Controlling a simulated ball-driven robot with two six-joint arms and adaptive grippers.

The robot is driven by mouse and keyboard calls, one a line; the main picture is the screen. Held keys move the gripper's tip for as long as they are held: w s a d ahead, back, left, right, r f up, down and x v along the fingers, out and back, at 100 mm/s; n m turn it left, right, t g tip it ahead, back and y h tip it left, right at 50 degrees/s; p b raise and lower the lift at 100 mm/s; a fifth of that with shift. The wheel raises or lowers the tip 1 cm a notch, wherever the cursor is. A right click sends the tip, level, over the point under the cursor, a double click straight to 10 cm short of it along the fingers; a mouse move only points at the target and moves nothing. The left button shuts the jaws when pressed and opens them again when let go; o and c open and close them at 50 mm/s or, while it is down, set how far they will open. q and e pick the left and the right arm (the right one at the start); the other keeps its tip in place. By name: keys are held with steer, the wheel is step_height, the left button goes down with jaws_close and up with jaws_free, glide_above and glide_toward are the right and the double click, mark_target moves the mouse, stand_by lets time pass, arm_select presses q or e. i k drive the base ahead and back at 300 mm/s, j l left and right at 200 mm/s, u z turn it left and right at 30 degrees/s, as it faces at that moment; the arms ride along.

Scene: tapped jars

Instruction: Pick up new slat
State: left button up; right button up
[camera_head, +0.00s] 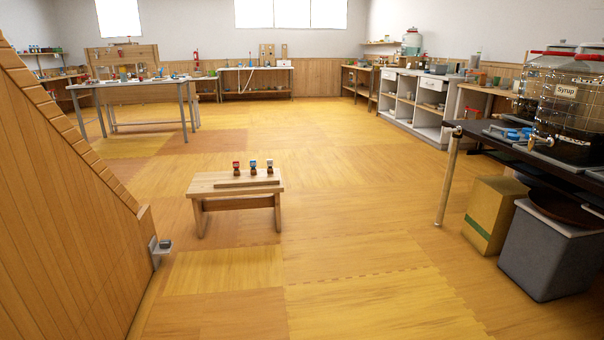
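A long, thin wooden slat (246,183) lies flat on a low wooden bench (205,188) in the middle of the floor. It lies along the bench top, in front of three small stamp-like items. I cannot tell whether it is the new slat. Neither of my grippers shows in the head view.
A wooden slatted structure (70,190) rises at left. At right are a dark table (510,145) with jars, a grey bin (545,255) and a cardboard box (492,213). Floor around the bench is clear.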

mark_target(269, 180)
steer(key=i, duration=2.6)
steer(key=i+u, duration=0.15)
steer(key=i, duration=0.3)
steer(key=i+l+u, duration=0.15)
steer(key=i, duration=0.35)
steer(key=i+l+u, duration=0.1)
steer(key=i, duration=0.35)
steer(key=i+l+u, duration=0.15)
steer(key=i, duration=0.3)
steer(key=l, duration=0.1)
